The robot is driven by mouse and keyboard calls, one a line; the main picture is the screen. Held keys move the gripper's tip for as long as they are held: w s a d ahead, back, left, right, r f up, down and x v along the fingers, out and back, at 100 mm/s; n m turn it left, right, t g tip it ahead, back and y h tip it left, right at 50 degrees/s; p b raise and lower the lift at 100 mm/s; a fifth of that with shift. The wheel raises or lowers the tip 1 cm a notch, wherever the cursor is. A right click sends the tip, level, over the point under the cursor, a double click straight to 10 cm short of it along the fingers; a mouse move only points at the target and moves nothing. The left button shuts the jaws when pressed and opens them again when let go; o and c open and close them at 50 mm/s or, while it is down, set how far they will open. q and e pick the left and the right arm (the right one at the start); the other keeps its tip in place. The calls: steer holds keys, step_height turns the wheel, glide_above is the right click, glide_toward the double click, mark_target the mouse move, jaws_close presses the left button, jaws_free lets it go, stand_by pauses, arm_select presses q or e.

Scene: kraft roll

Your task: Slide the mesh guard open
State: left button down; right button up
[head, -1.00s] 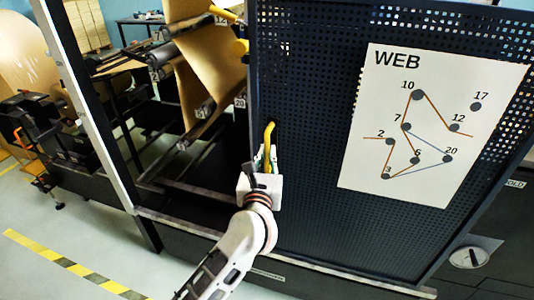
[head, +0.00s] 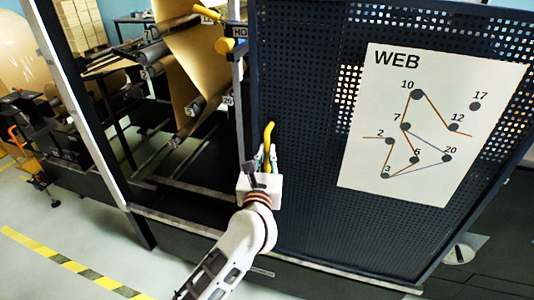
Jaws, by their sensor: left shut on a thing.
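The mesh guard (head: 310,190) is a dark perforated panel filling the middle and right of the head view. It carries a white WEB diagram sheet (head: 432,125). A yellow handle (head: 268,133) stands upright near its left edge. My left gripper (head: 265,158) is shut on the handle's lower part, which the fingers partly hide. To the left of the guard the machine's opening shows rollers (head: 187,140) and brown kraft web (head: 190,70). My right gripper is not in view.
A dark upright post (head: 85,110) with a pale edge stands left of the opening. A yellow-black floor stripe (head: 60,262) crosses the clear floor at lower left.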

arm_select(q)
steer(key=c, duration=2.1)
jaws_free()
steer(key=shift+s, duration=0.15)
steer(key=s+a, duration=0.1)
steer(key=s, duration=1)
steer(key=shift+s+a, duration=0.15)
steer(key=shift+s, duration=0.2)
